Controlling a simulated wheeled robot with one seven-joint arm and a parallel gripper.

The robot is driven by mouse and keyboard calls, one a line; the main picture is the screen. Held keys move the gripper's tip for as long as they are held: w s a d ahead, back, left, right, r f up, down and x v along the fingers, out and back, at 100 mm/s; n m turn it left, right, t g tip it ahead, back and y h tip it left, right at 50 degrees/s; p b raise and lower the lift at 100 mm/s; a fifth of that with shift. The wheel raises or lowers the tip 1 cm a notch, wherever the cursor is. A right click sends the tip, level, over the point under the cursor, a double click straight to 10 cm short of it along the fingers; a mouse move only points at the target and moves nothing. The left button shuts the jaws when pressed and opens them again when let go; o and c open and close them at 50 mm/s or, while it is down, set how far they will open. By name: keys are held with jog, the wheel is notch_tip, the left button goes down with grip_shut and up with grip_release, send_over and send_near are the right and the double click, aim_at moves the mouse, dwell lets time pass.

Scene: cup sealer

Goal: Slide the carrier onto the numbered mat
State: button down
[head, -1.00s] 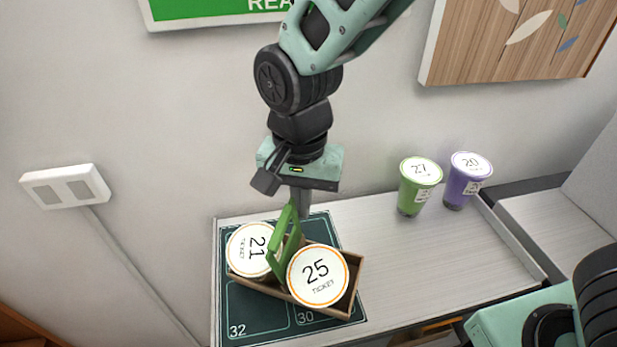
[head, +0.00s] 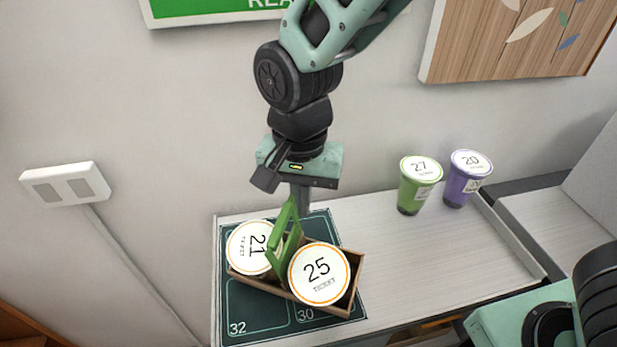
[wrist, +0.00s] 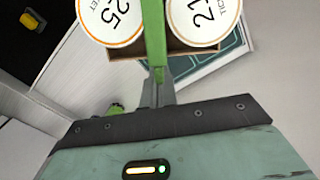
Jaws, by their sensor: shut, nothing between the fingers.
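The wooden carrier (head: 345,303) with a green handle (head: 283,243) sits at an angle on the dark numbered mat (head: 262,316), where 32 and 30 show. It holds a cup with lid 21 (head: 248,243) and a cup with lid 25 (head: 319,268). My gripper (head: 300,203) is shut and empty, pointing down behind the handle. In the wrist view the shut fingers (wrist: 157,90) are close to the green handle (wrist: 154,40); I cannot tell whether they touch. The carrier's right end lies near the mat's right edge.
A green cup 27 (head: 419,185) and a purple cup 20 (head: 466,180) stand at the back right of the pale counter (head: 430,255). The counter between them and the mat is clear. The wall is close behind.

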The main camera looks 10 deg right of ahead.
jog(key=w+d+r+b, duration=0.1)
jog(key=w+r, duration=0.2)
jog(key=r, duration=0.7)
jog(key=shift+w+d, duration=0.3)
jog(key=shift+w, duration=0.05)
